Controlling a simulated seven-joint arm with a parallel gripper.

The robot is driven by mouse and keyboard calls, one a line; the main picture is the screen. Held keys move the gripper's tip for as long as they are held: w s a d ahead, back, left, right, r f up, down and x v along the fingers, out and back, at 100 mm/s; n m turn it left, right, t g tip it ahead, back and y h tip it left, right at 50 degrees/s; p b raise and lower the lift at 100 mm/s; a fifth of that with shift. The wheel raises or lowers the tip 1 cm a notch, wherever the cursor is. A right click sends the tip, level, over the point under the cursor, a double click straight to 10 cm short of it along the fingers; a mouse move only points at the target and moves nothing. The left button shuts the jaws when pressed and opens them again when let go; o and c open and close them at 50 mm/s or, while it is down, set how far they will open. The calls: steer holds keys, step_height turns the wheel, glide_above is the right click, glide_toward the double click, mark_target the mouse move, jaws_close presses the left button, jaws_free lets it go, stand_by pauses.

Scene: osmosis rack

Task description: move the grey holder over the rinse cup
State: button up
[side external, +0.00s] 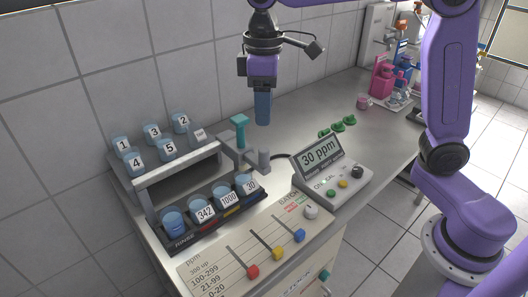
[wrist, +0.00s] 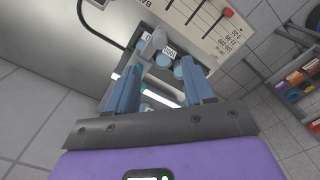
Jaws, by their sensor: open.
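My gripper (side external: 263,121) hangs fingers down above the right end of the rack; it is open and empty, and its two blue fingers spread apart in the wrist view (wrist: 160,70). The grey holder (side external: 263,160) stands at the right end of the rack, below my fingertips and apart from them. In the wrist view a grey piece that looks like this holder (wrist: 154,42) shows just beyond the fingertips. The rinse cup (side external: 174,224) is the blue cup at the left end of the front row, above the word RINSE.
A teal holder (side external: 239,131) stands close behind the grey one. Cups marked 342, 1000 and 30 (side external: 245,184) fill the front row under a grey rack bar (side external: 182,163). Several numbered cups (side external: 152,132) stand behind. A 30 ppm display (side external: 320,153) is at the right.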

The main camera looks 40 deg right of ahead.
mark_target(264, 150)
step_height(264, 150, down, 12)
steer(key=shift+f, duration=0.1)
stand_by(0.4)
jaws_close()
